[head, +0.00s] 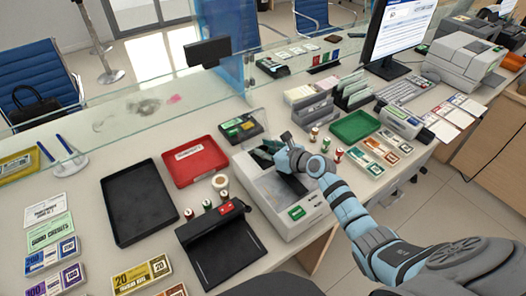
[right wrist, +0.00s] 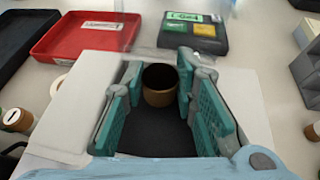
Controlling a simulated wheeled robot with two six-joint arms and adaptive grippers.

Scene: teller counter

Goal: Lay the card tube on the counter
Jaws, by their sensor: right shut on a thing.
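The brown card tube (right wrist: 160,88) shows in the right wrist view with its dark open end toward the camera. It is between the two teal finger pads of my right gripper (right wrist: 160,100), which is shut on it. In the head view my right gripper (head: 268,153) is above the back part of a white machine (head: 303,213) on the counter (head: 100,205). I cannot make out the tube in the head view, where the gripper hides it. A dark surface of the machine shows below the tube in the wrist view. My left gripper is not in view.
A red tray (head: 194,160) and a black tray (head: 138,203) lie left of the machine, with a dark clip-like pad (head: 222,245) in front. Small banded rolls (head: 188,213) stand nearby. A green tray (head: 355,126) is to the right. A glass screen runs along the back.

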